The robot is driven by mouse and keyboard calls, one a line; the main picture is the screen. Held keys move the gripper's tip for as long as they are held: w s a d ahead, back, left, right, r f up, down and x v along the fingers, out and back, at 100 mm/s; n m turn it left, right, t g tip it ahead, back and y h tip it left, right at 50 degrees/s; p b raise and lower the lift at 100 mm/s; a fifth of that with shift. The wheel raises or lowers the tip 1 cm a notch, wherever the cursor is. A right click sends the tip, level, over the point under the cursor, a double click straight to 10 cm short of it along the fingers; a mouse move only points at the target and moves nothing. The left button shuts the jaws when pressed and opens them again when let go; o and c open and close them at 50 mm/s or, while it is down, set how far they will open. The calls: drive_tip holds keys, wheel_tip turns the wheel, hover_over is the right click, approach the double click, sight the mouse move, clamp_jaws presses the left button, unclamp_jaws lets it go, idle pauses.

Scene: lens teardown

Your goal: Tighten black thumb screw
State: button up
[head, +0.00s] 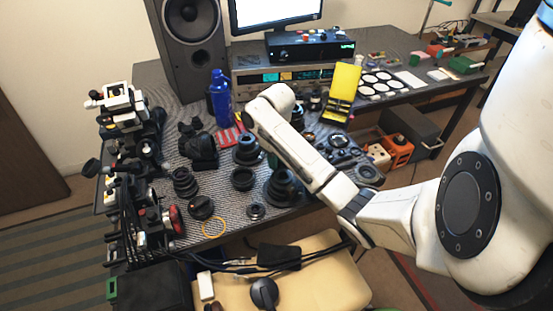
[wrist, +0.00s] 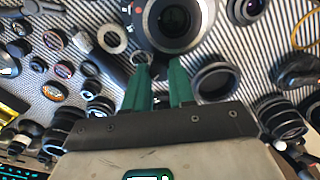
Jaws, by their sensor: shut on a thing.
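In the wrist view the two green fingers of my gripper (wrist: 160,68) point at the lower rim of a large dark lens (wrist: 172,20) with a light ring. The fingertips stand close to that rim with a narrow gap between them. They are shut on a small dark part at the rim, which I take to be the black thumb screw; its shape is mostly hidden by the fingers. In the head view my arm reaches over the table and largely hides the gripper; only a bit of green shows beside a black lens (head: 247,151).
Lens barrels and rings crowd the striped mat, including a black ring (wrist: 215,80) right of the fingers. A blue bottle (head: 220,97), a speaker (head: 188,45) and a yellow case (head: 343,90) stand farther back. Little free room is left around the lens.

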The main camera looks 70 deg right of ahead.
clamp_jaws()
drive_tip(key=shift+r+p, duration=0.15)
drive_tip(key=shift+p, duration=0.35)
drive_tip(key=shift+a+r+m+p, duration=0.1)
drive_tip(key=shift+m+p, duration=0.4)
drive_tip(key=shift+p, duration=0.55)
drive_tip(key=m+p, duration=0.2)
drive_tip(key=p, duration=0.1)
drive_tip(key=m+p, duration=0.4)
drive_tip(key=shift+m, duration=0.3)
drive_tip(key=shift+f+m+p, duration=0.2)
drive_tip(key=shift+m+p, duration=0.9)
drive_tip(key=shift+m, duration=1.1)
